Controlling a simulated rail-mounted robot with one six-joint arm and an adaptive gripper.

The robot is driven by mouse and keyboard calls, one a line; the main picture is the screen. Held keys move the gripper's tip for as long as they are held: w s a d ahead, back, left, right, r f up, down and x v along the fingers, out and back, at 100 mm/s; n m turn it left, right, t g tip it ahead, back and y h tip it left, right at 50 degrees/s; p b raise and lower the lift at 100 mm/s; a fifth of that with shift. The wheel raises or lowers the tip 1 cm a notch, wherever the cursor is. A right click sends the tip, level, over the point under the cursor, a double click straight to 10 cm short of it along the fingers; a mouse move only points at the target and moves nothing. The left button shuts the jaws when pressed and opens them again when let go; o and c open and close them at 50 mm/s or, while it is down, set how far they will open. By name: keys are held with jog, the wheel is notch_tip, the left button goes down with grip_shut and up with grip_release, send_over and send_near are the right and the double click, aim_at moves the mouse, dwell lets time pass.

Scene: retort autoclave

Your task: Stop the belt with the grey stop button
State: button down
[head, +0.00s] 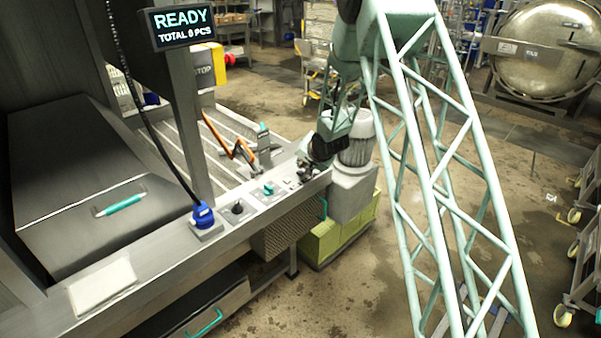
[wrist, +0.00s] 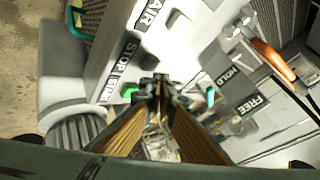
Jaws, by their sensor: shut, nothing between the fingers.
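My gripper (wrist: 160,82) is shut and empty, its fingertips over the control panel in the wrist view. A panel label beginning with STOP (wrist: 118,65) lies up and left of the fingertips. A green button (wrist: 128,91) sits just left of the fingertips. I cannot make out the grey stop button; the fingers cover part of the panel. In the head view my gripper (head: 306,171) is low over the right end of the panel strip (head: 255,204). Whether the fingertips touch the panel cannot be told.
HOLD (wrist: 230,78) and FREE (wrist: 252,103) labels and an orange handle (wrist: 273,60) lie to the right in the wrist view. A blue connector (head: 203,214), a black knob (head: 237,207) and a teal control (head: 268,189) sit left along the strip. A display (head: 181,25) reads READY.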

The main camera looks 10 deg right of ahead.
aim_at(302, 172)
jog(key=shift+r+p, duration=1.9)
jog(key=shift+r, duration=0.6)
jog(key=shift+r, duration=0.15)
